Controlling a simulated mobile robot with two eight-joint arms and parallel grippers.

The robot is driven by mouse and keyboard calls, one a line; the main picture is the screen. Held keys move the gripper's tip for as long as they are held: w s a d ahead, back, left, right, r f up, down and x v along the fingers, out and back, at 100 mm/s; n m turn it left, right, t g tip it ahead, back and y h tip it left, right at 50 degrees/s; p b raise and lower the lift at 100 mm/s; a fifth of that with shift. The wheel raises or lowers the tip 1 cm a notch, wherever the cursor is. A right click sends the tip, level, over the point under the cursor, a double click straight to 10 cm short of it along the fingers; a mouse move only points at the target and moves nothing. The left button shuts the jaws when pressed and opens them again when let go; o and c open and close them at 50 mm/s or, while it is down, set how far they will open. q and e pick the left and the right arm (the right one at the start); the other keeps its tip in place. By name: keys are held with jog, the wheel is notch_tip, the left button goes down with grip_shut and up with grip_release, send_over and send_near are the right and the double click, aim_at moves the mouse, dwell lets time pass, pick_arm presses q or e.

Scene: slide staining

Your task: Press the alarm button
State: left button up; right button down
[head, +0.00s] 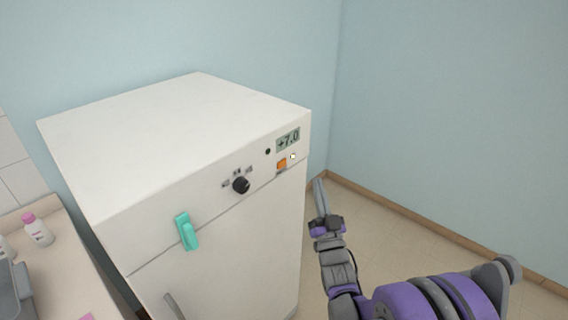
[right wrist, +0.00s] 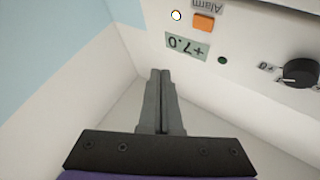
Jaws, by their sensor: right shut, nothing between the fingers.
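The alarm button is a small orange rectangle (head: 282,164) on the upper front panel of a white fridge, below the "+7.0" display. In the right wrist view the orange button (right wrist: 203,22) shows upside down beside the label "Alarm". My right gripper (head: 319,184) is to the right of the fridge's front corner, apart from the button. In the right wrist view its fingers (right wrist: 160,75) are together and empty, with the display and the button beyond their tips. My left gripper is not in view.
The white fridge (head: 180,130) has a black knob (head: 240,185) and a teal latch (head: 187,231) on its front. A counter (head: 70,270) with a pink-capped bottle (head: 38,230) stands at left. Floor is clear between the fridge and the right wall.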

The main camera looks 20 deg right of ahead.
jog(key=shift+w, duration=0.1)
jog(key=p, duration=0.1)
send_near(286, 159)
notch_tip(286, 159, up, 3)
jog(key=w+d, duration=0.2)
jog(key=w, duration=0.1)
jog(key=shift+w, duration=0.35)
jog(key=shift+w, duration=0.15)
dwell(1.6)
jog(key=shift+w+a, duration=0.15)
jog(key=shift+w, duration=0.1)
jog(key=shift+w+a, duration=0.15)
jog(key=shift+w, duration=0.15)
dwell(0.6)
jog(key=shift+s, duration=0.1)
jog(key=shift+s+d, duration=0.3)
jog(key=shift+s, duration=0.3)
